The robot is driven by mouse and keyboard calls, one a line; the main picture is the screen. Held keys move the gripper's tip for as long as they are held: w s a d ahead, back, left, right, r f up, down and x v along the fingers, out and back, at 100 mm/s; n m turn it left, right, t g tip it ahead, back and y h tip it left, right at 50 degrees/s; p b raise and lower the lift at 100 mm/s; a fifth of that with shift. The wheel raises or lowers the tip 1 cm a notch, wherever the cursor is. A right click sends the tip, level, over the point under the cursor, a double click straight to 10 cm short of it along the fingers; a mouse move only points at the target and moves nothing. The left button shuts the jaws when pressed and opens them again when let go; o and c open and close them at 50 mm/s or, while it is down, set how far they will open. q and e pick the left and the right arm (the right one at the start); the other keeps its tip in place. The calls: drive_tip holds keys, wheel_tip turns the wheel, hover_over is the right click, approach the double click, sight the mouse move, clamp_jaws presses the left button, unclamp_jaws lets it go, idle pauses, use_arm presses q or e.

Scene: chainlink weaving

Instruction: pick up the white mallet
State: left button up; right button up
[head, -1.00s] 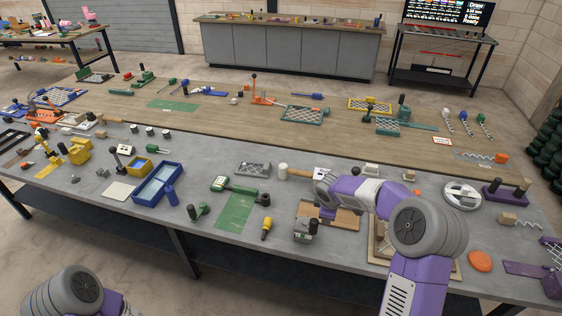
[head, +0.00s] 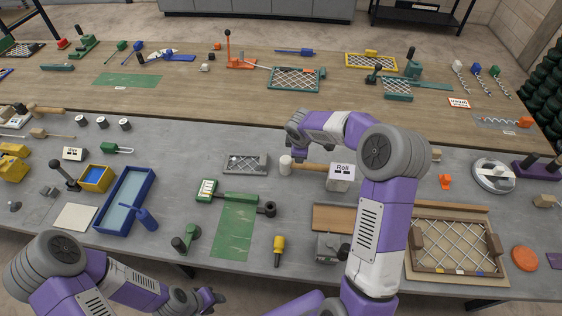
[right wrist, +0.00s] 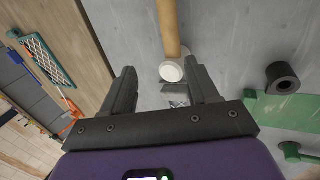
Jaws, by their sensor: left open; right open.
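The white mallet (head: 286,164) lies on the grey table, its round white head to the left and its wooden handle running right towards a white "Roll" box. My right gripper (head: 292,148) is above and just behind the mallet head, open and empty. In the right wrist view the white mallet (right wrist: 171,71) appears between the spread fingertips of my right gripper (right wrist: 162,72), below and apart from them, with its handle running up the picture. My left gripper (head: 214,298) is open and empty in front of the table, far from the mallet.
A small grey mesh tray (head: 246,163) lies left of the mallet head. A green tool (head: 238,197) lies in front of it. The Roll box (head: 341,178) stands by the handle's end. A wooden frame with mesh (head: 412,270) lies front right.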

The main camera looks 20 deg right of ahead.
sight(301, 165)
wheel_tip(301, 165, down, 5)
drive_tip(key=b, duration=0.4)
drive_tip(key=shift+s+f+b, duration=0.1)
drive_tip(key=shift+s+b, duration=0.05)
drive_tip(key=shift+b, duration=0.2)
drive_tip(key=shift+f, duration=0.2)
drive_tip(key=shift+d+f, duration=0.15)
drive_tip(key=shift+f, duration=0.15)
drive_tip(key=x, duration=0.6)
drive_tip(key=shift+d+f+b, duration=0.1)
drive_tip(key=shift+d+b, duration=0.25)
clamp_jaws()
